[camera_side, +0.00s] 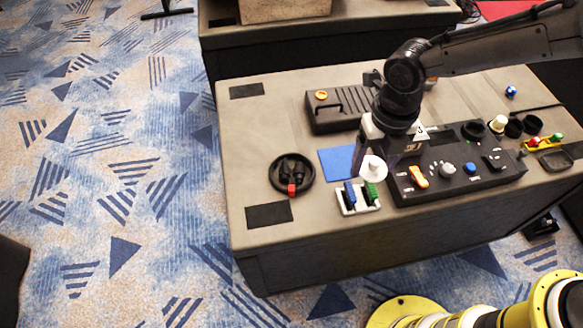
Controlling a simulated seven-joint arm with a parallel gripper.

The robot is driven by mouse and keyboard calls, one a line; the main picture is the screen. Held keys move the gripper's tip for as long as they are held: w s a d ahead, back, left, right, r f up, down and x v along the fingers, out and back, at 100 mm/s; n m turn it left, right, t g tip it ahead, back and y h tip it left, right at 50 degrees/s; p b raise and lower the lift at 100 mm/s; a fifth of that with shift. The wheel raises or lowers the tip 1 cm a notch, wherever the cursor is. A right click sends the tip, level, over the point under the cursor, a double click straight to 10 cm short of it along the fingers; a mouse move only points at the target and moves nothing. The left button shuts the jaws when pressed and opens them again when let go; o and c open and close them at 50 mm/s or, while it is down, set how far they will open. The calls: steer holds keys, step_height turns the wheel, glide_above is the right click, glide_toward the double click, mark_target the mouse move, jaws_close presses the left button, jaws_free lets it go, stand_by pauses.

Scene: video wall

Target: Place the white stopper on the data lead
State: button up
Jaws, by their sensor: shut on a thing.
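My gripper (374,158) points down at the middle of the table and is shut on the white stopper (373,168), a small round white piece. The stopper is above or just behind a white holder (347,209) with a blue plug (350,193) and a green plug (371,192). I cannot tell whether it touches the green plug. A black coiled piece with a red tip (292,189) lies in a round black dish (273,178) to the left. I cannot tell which of these is the data lead.
A blue square (334,160) lies left of my gripper. A black control panel (460,186) with knobs is at right, a black slotted box (335,117) behind. The table's left side is mostly clear.

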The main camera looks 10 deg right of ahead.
steer(key=shift+s+a, duration=0.3)
steer(key=shift+a, duration=0.2)
steer(key=shift+w+a+f, duration=0.15)
steer(key=shift+a, duration=0.15)
steer(key=w+a+f, duration=0.2)
steer(key=w, duration=0.1)
steer(key=w+a+f, duration=0.5)
steer(key=w+f, duration=0.1)
steer(key=shift+w+a, duration=0.15)
steer(key=shift+a, duration=0.15)
steer(key=shift+w+a+f, duration=0.25)
steer(key=shift+f, duration=0.2)
steer(key=shift+w+a+f, duration=0.2)
steer(key=shift+w+f, duration=0.05)
steer(key=shift+f, duration=1.6)
steer(key=shift+f, duration=0.15)
steer(key=o, duration=1.3)
steer(key=shift+c, duration=0.2)
